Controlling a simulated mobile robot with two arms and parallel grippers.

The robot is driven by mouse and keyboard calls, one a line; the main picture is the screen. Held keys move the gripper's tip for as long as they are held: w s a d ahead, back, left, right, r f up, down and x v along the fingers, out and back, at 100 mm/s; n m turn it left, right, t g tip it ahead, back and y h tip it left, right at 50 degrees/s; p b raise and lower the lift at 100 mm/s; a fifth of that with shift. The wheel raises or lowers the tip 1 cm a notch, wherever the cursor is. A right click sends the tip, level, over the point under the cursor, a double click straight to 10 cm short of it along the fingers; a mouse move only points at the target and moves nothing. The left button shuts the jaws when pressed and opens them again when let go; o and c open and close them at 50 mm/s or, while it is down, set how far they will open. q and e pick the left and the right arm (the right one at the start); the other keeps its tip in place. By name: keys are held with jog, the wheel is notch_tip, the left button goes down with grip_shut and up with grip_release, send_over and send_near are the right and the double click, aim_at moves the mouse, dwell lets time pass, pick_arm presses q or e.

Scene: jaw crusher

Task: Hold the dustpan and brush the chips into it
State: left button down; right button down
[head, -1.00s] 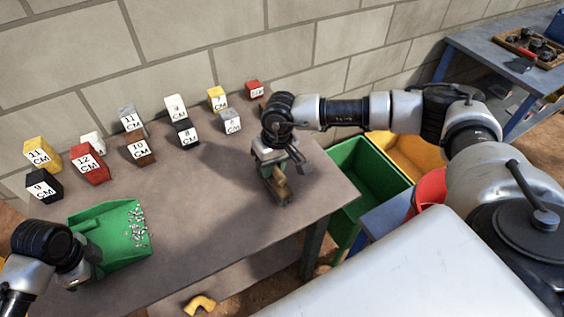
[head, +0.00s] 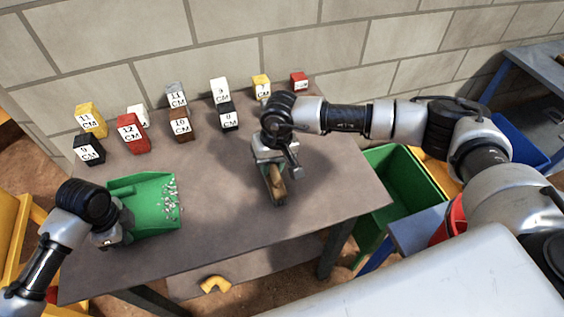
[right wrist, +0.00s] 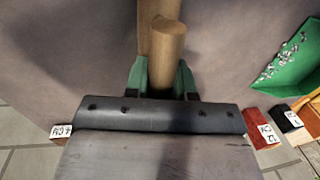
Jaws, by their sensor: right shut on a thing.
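The green dustpan (head: 146,214) lies on the brown table at the left. White-grey chips (head: 171,200) are clustered at its right, open edge; whether each lies in the pan or just at its lip is unclear. The dustpan (right wrist: 290,80) and chips (right wrist: 284,62) also show in the right wrist view. My left gripper (head: 112,236) is at the dustpan's left side; its fingers are too hidden to tell their state. My right gripper (head: 272,168) is shut on the brush, whose wooden handle (right wrist: 165,55) sits between its green fingers. The brush is right of the chips, apart from them.
Several labelled cubes, among them a red one (head: 132,131) and a brown one (head: 180,124), stand along the table's back. A green bin (head: 405,190) is beyond the right edge. The table (head: 225,205) is clear between dustpan and brush. A yellow piece (head: 215,283) lies below.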

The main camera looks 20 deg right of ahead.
jog(key=shift+w+a+f, duration=0.1)
jog(key=shift+w+a, duration=0.4)
jog(key=shift+a, duration=2.95)
jog(key=shift+w+a+f, duration=0.1)
jog(key=shift+w+a, duration=0.35)
jog(key=shift+a, duration=3.05)
jog(key=shift+w+a+f, duration=0.1)
jog(key=shift+w+a, duration=0.4)
jog(key=shift+a, duration=2.95)
pick_arm(q)
jog(key=shift+d+r, duration=0.1)
pick_arm(e)
jog(key=shift+a, duration=0.15)
jog(key=shift+a+r, duration=0.15)
jog(key=shift+a, duration=1.55)
pick_arm(q)
jog(key=shift+d, duration=0.1)
pick_arm(e)
jog(key=shift+a+r, duration=0.2)
jog(key=shift+a, duration=1.3)
jog(key=shift+w+d, duration=0.15)
jog(key=shift+d, duration=0.15)
